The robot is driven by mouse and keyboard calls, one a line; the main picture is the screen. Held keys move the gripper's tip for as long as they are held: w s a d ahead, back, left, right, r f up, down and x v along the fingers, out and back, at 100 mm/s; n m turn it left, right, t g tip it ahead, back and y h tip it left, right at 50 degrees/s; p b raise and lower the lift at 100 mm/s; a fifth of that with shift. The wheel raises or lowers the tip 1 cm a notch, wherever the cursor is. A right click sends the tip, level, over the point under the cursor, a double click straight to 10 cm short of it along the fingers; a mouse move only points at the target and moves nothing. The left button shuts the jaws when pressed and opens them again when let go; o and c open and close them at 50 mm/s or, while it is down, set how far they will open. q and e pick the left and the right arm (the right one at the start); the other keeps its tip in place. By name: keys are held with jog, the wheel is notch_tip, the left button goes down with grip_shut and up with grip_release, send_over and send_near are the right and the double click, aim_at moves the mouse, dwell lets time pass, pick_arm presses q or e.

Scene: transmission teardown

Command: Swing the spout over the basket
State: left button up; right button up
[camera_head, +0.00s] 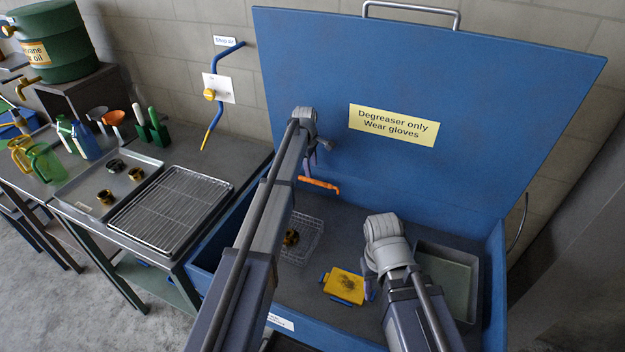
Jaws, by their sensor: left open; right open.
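The spout, an orange bent tube (319,185), stands out near the back wall inside the blue washer tub. It points to the right, behind and to the right of the wire basket (312,243). The basket sits on the tub floor with a dark brass-coloured part (291,237) in it, and my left arm covers its left side. My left gripper (318,160) is open, just above the spout; I cannot tell whether it touches. My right gripper (370,288) is open, low in the tub beside a yellow box (345,286), and mostly hidden by its own wrist.
The raised blue lid (480,90) stands behind the tub. A grey tray (462,270) lies at the tub's right. On the left bench are a wire rack (170,208) and a tray with several parts (85,190). A blue air pipe (224,52) hangs on the wall.

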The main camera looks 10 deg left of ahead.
aim_at(312, 180)
pick_arm(q)
jog(key=f+b, duration=0.3)
jog(key=w+f+b, duration=0.1)
jog(key=f+b, duration=0.2)
jog(key=shift+w+d+f, duration=0.15)
jog(key=shift+f, duration=0.25)
jog(key=shift+r, duration=0.1)
jog(key=shift+c, duration=0.2)
grip_shut()
dwell(0.8)
